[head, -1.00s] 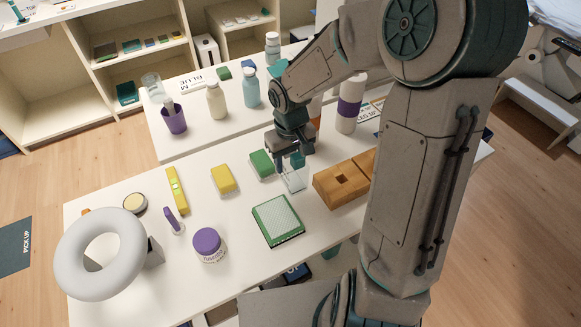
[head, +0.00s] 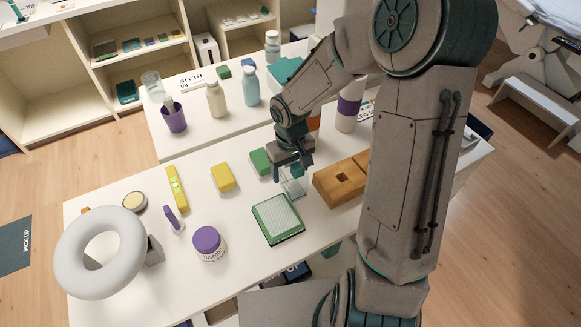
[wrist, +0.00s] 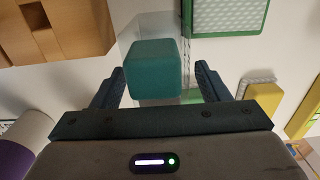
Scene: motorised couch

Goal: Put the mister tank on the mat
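A clear box with a teal block-shaped top, which looks like the mister tank (head: 297,186), stands on the near white table. In the wrist view its teal top (wrist: 154,70) sits between the fingers, with gaps on both sides. My gripper (head: 292,166) is open and points down over the tank; in the wrist view its fingers (wrist: 158,84) flank the teal top without visibly touching it. A dark teal mat marked PICK UP (head: 14,246) lies on the floor at the far left, cut by the picture edge; I cannot tell whether it is the task's mat.
An orange block with a square hole (head: 340,182) stands close right of the tank. A green-framed pad (head: 278,220) lies in front, a green sponge (head: 260,161) behind left. A yellow sponge (head: 225,178), purple-lidded jar (head: 209,244) and white ring (head: 75,282) are further left.

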